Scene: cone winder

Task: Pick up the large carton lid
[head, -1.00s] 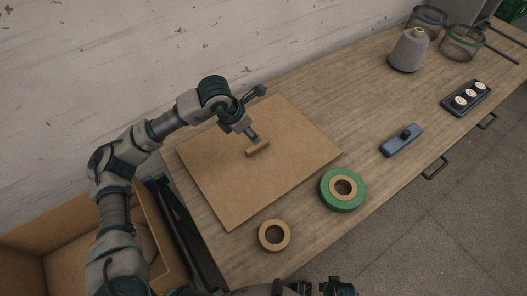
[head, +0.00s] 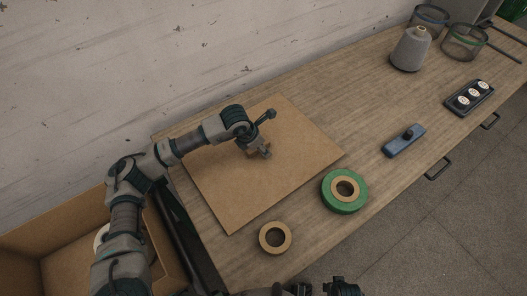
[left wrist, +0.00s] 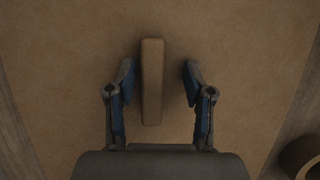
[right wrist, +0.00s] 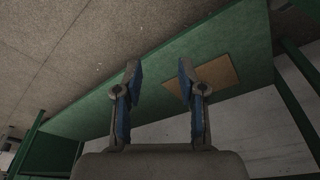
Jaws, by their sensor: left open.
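The large carton lid (head: 225,195) is a flat brown board lying on the wooden table, with a small block-like handle at its middle. In the left wrist view the handle (left wrist: 152,80) stands between the two fingers of my left gripper (left wrist: 158,80), with a gap on each side. My left gripper (head: 263,153) is open over the handle and hides most of it in the head view. My right gripper (right wrist: 160,80) is open and empty, away from the lid; the right wrist view shows a green frame and the floor.
A green tape roll (head: 330,203) and a tan ring (head: 275,252) lie near the lid's right edge. An open carton (head: 50,276) is at lower left. A blue tool (head: 404,141), a grey yarn cone (head: 411,50), a button box (head: 470,98) and wire baskets stand farther right.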

